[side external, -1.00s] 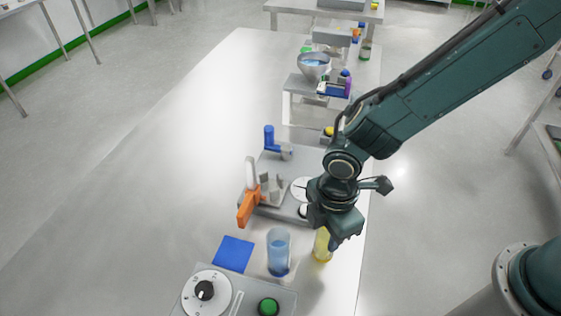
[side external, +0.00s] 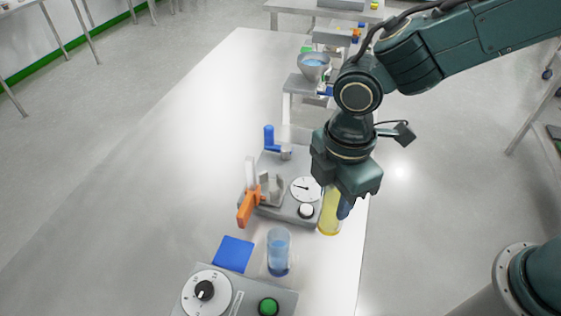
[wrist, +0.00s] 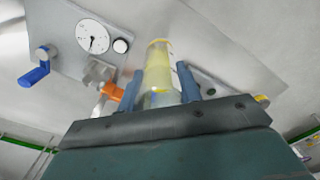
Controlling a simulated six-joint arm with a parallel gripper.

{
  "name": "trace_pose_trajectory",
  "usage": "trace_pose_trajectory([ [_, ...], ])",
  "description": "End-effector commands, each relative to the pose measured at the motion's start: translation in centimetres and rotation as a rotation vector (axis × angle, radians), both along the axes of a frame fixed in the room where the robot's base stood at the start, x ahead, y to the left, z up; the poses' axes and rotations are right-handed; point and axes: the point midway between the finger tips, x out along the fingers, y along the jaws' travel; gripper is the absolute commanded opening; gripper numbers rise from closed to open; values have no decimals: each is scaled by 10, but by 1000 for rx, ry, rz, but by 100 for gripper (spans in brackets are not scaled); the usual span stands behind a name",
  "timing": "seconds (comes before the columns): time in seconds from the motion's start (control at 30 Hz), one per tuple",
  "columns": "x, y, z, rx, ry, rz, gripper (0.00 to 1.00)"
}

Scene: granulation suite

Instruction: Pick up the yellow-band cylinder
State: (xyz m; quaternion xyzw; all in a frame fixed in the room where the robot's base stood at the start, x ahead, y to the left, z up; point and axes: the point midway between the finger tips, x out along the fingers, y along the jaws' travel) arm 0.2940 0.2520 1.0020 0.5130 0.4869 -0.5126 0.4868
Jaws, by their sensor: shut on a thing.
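The yellow-band cylinder (side external: 329,213) is a clear, yellow-tinted cylinder under my gripper (side external: 345,205) in the side external view. In the wrist view the cylinder (wrist: 158,72) stands between the two blue fingers of my gripper (wrist: 160,90), with yellow bands near both ends. The fingers are shut on it. The cylinder's upper part is hidden by the gripper in the side external view. I cannot tell for sure whether its base is clear of the table.
A blue-tinted cylinder (side external: 278,252) stands to the left, near a blue square (side external: 233,254). A grey device with a dial (side external: 305,189) and an orange lever (side external: 248,208) is close by. A control box (side external: 240,297) sits in front. The table's left part (side external: 150,200) is clear.

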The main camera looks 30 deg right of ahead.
Motion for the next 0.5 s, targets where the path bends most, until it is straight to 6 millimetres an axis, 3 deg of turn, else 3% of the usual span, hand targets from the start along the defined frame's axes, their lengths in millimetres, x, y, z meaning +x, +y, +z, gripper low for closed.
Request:
trace_pose_trajectory([
  [0.2,1,1,47,3,-4,0,0],
  [0.5,0,0,83,1,-1,0,0],
])
